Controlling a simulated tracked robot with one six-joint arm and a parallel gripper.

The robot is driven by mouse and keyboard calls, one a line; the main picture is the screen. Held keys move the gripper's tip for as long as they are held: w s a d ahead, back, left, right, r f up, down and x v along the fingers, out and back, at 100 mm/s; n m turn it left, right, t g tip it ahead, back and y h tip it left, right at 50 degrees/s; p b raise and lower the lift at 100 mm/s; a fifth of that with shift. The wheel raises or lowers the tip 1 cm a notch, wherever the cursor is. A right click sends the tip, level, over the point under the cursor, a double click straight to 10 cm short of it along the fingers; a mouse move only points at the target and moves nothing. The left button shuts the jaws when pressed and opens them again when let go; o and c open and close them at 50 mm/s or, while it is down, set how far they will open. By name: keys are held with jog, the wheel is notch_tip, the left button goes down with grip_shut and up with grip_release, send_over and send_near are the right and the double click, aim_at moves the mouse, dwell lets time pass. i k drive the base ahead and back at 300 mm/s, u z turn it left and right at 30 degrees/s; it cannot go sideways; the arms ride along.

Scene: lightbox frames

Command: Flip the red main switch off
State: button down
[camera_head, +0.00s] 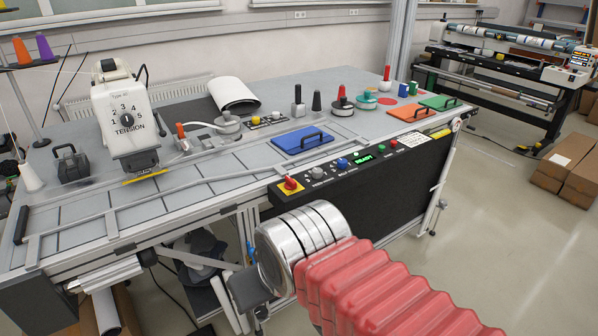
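The red main switch (290,184) is a red rotary knob on a yellow plate. It sits at the left end of the black control panel (330,174) on the table's front edge. I cannot make out its exact setting. My arm rises from the lower right with a red ribbed sleeve and a shiny metal wrist. My gripper (248,290) shows only partly as a grey block at the wrist's lower left, below and apart from the switch. Its fingers cannot be made out clearly.
The panel also holds a grey knob (318,177), a blue knob (342,163) and a lit green display (362,157). A blue plate with a handle (302,140) lies behind it. A white tension unit (125,115) stands at left. Open floor lies at right.

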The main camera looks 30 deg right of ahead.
aim_at(290, 184)
jog(key=u, duration=0.05)
jog(key=i, duration=1)
jog(key=z, duration=0.05)
